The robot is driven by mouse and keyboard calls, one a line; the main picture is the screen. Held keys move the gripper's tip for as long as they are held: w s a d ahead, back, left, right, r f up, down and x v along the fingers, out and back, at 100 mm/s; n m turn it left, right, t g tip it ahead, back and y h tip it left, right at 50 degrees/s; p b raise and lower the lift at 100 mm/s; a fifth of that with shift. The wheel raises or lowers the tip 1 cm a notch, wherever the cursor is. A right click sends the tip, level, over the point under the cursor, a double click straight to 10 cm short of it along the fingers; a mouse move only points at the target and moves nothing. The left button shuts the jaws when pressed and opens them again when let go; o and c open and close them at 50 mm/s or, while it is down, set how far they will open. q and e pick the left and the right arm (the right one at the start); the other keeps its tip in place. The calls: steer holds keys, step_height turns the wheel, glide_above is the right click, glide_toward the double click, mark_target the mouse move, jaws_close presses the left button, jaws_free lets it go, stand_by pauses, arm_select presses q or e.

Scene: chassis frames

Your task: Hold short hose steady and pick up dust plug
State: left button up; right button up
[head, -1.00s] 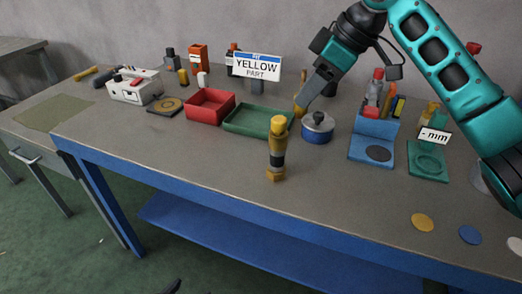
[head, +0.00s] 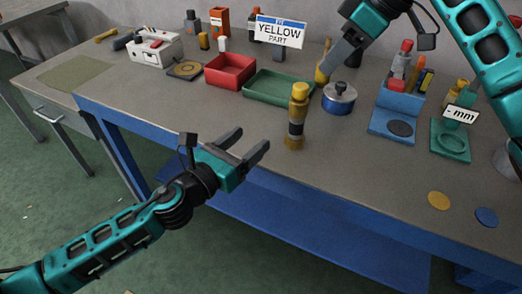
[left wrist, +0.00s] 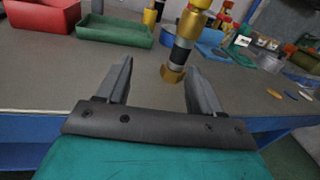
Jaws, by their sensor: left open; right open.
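The short hose (head: 296,128) stands upright near the bench's front edge, with a black middle and brass-coloured fittings. A yellow cap, seemingly the dust plug (head: 299,92), sits on its top. My left gripper (head: 254,138) is open and empty, in front of the bench edge and left of the hose, fingers pointing toward it. In the left wrist view the hose (left wrist: 180,50) shows beyond the open fingers, nearer the right one; its top is cut off. My right gripper (head: 328,72) is open above the bench behind the hose, seen from the side near the blue pot.
A green tray (head: 250,92) and a red bin (head: 251,70) lie behind and left of the hose. A blue pot (head: 339,105) stands behind right. A blue stand (head: 383,123) and a green stand (head: 436,141) are further right. The bench front around the hose is clear.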

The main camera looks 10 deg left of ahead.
mark_target(292, 125)
arm_select(q)
steer(key=shift+m, duration=0.6)
steer(key=w+d, duration=0.4)
steer(key=d, duration=0.1)
steer(key=w+d, duration=0.5)
steer(key=shift+w+d+f, duration=0.15)
steer(key=shift+w, duration=0.05)
steer(key=shift+c, duration=0.5)
steer(key=c, duration=1.1)
